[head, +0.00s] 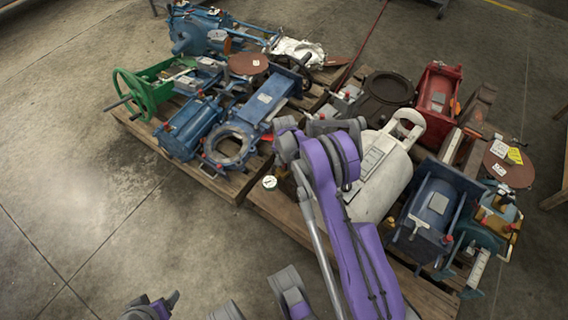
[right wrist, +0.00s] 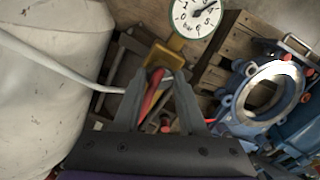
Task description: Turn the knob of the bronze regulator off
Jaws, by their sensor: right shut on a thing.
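The bronze regulator (right wrist: 165,57) shows in the right wrist view as a yellow-brown body just beyond my fingertips. Its white round gauge (right wrist: 196,16) sits above it, and the needle points up and right. The gauge dial also shows in the head view (head: 269,182), at the pallet's near edge. My right gripper (right wrist: 157,88) is shut on the red knob (right wrist: 151,93), which lies between the fingers and is partly hidden. In the head view my purple right arm covers the regulator body and the fingers. My left gripper (head: 152,306) is at the bottom edge, cut off.
A large cream cylinder (head: 378,178) stands close beside my right wrist. A blue flanged valve (head: 229,147) lies on the left pallet. A green handwheel (head: 134,95), a red unit (head: 437,92) and a blue motor (head: 433,205) crowd the pallets. The floor at left is clear.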

